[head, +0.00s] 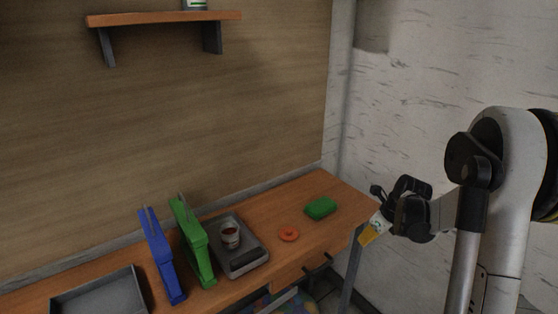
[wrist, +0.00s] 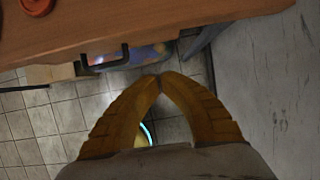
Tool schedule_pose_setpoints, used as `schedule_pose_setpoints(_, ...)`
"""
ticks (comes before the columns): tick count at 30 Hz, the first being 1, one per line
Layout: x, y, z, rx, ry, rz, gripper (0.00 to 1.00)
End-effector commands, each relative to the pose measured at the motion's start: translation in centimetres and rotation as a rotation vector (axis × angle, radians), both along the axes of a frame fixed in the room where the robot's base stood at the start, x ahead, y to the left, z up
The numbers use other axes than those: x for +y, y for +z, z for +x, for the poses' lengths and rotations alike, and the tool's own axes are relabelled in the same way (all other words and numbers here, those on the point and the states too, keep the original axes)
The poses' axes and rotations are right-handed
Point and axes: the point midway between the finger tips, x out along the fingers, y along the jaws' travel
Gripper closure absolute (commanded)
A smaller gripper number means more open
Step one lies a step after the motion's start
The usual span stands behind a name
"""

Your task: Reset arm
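My gripper (head: 366,238) is at the right in the head view, beside and a little below the right end of the wooden desk. Its yellow fingers also show in the wrist view (wrist: 159,79), where their tips meet with nothing between them. My arm is folded at the right side of the head view, clear of the desk. In the wrist view the desk edge (wrist: 190,22) runs across the top, beyond the fingertips.
A wall shelf (head: 160,18) hangs above.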

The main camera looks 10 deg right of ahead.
Motion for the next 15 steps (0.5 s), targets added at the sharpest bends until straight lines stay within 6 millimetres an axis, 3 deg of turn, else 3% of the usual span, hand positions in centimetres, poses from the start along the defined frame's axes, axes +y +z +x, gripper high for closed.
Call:
schedule_pose_setpoints(5, 2.2, 2.6, -0.6, -0.031, 0.159, -0.077, 1.00)
schedule_pose_setpoints(10, 7.6, 8.5, -3.4, -0.109, 0.590, -0.292, 1.00)
schedule_pose_setpoints(15, 13.0, 13.2, -7.8, -0.185, 1.089, -0.550, 1.00)
